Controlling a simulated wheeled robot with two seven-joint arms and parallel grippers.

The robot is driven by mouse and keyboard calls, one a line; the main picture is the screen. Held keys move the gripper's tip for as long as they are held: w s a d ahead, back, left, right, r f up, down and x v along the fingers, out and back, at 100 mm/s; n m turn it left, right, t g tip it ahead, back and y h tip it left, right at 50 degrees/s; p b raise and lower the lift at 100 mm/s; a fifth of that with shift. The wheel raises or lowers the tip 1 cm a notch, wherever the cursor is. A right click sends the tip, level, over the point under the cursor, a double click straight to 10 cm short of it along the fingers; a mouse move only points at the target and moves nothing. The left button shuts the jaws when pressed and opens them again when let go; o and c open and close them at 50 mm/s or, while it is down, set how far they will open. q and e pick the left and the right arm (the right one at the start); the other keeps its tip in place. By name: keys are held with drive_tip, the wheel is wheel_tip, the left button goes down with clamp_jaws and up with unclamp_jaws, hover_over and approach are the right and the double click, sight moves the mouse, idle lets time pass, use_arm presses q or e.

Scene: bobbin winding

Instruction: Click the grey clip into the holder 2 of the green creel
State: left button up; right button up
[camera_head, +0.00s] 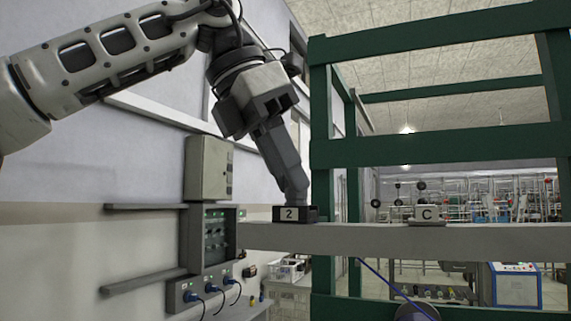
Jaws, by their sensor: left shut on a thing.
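The green creel (440,146) is a frame of green posts and bars on the right. A pale grey beam (380,238) crosses in front of it. Holder 2 (290,214), a dark block with a white "2" label, sits on the beam near the left post. My left gripper (295,197) points down from above, its fingers closed right over holder 2. It is shut on the grey clip (298,205), which is mostly hidden by the fingers and blends with them. I cannot tell whether the clip is seated in the holder. My right gripper is out of view.
A grey block labelled "C" (427,214) sits on the beam to the right. A wall control box (210,240) with blue plugs and cables is at left. A purple line (380,277) runs below the beam to a round dark object (416,311).

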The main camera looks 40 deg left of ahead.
use_arm(q)
drive_tip(key=shift+f, duration=0.25)
drive_tip(key=o, duration=1)
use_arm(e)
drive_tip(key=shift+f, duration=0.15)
use_arm(q)
drive_tip(key=shift+s+r, duration=0.1)
drive_tip(key=shift+r, duration=0.3)
drive_tip(key=shift+p+v, duration=1.25)
drive_tip(key=shift+v, duration=4.45)
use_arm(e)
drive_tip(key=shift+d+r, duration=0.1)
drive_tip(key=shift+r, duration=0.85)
use_arm(q)
drive_tip(key=shift+a+f, duration=0.1)
